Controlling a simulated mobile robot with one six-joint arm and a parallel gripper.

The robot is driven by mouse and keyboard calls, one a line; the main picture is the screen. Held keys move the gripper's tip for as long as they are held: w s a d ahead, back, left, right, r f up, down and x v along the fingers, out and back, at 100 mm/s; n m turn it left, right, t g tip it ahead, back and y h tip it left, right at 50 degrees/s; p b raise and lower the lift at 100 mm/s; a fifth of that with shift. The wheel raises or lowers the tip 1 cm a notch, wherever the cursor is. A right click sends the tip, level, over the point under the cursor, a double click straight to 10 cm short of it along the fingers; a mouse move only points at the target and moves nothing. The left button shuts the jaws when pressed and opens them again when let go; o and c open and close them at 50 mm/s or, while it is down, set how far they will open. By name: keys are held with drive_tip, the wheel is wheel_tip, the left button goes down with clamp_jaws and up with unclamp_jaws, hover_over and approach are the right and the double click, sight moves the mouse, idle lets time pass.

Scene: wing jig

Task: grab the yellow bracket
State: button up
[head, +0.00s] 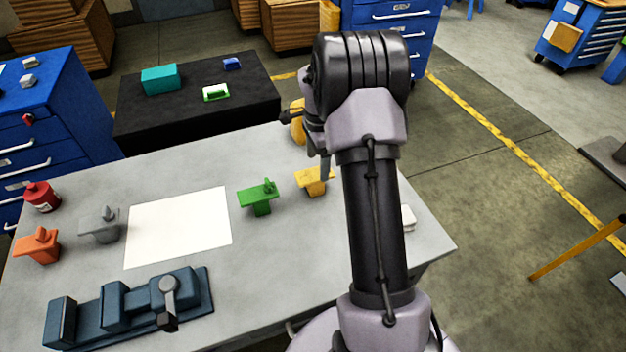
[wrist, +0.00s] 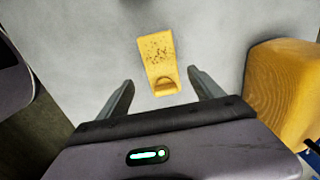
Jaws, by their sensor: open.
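The yellow bracket (head: 313,182) stands on the grey table right of the green bracket, partly hidden by my arm in the head view. In the wrist view the yellow bracket (wrist: 158,60) lies ahead of my gripper, between the lines of the two fingers, with dark specks on its flat plate and a raised rounded part at its near end. My gripper (wrist: 160,92) is open and empty, its fingers on either side of the bracket's near end and apart from it. In the head view my gripper (head: 322,165) is mostly hidden behind my arm.
A green bracket (head: 259,197), a grey bracket (head: 100,225) and an orange bracket (head: 38,246) stand on the table (head: 270,270). A white sheet (head: 180,228) and a blue vise (head: 130,308) are at left. A yellow rounded object (wrist: 283,95) is close on the right.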

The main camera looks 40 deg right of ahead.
sight(318, 174)
wheel_tip(318, 174, down, 4)
drive_tip(key=shift+b, duration=0.45)
drive_tip(key=f+b, duration=0.1)
drive_tip(key=f, duration=0.1)
drive_tip(key=f+b, duration=0.2)
drive_tip(key=f, duration=0.1)
drive_tip(key=shift+w+a+f, duration=0.3)
drive_tip(key=shift+a+f, duration=0.05)
drive_tip(key=shift+r, duration=0.15)
clamp_jaws()
